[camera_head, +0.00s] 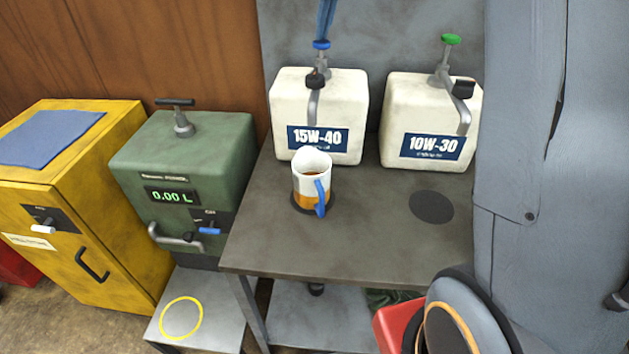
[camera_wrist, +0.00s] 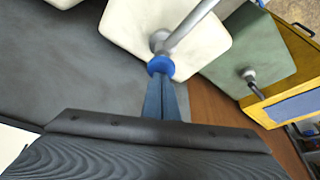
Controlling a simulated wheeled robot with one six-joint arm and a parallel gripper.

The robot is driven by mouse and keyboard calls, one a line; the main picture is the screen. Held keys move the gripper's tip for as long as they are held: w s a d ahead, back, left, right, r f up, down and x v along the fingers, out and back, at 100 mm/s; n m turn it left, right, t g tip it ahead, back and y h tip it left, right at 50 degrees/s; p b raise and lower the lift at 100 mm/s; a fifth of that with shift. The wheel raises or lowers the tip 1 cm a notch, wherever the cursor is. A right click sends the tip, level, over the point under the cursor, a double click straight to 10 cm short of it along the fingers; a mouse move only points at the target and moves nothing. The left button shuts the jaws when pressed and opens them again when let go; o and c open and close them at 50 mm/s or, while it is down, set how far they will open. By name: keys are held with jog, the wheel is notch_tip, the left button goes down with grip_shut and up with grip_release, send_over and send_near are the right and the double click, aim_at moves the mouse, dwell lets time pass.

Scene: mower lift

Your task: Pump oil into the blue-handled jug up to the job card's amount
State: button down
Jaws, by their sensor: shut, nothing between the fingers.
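The white jug (camera_head: 312,172) with a blue handle (camera_head: 321,199) stands upright on a dark round spot on the bench, below the spout of the 15W-40 container (camera_head: 345,100). Amber shows in its lower part; I cannot read an exact level. The container's pump has a blue knob (camera_head: 321,45), also in the wrist view (camera_wrist: 160,64). My gripper (camera_head: 324,34) is shut and empty, its blue fingers (camera_wrist: 162,80) pointing down at the knob, at or just above it; I cannot tell if they touch. No job card is legible.
A 10W-30 container (camera_head: 425,115) with a green knob (camera_head: 451,39) stands to the right, near an empty dark spot (camera_head: 432,207). A green machine (camera_head: 180,160) reading 0.00 L and a yellow cabinet (camera_head: 85,230) stand left. The bench front (camera_head: 350,245) is clear.

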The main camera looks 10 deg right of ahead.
jog(key=shift+r+p, duration=1.35)
jog(key=shift+r, duration=0.7)
jog(key=shift+f, duration=0.25)
jog(key=shift+f+b, duration=1.45)
jog(key=shift+f, duration=1.3)
jog(key=shift+r, duration=0.2)
jog(key=shift+r+p, duration=1.95)
jog(key=shift+r, duration=0.85)
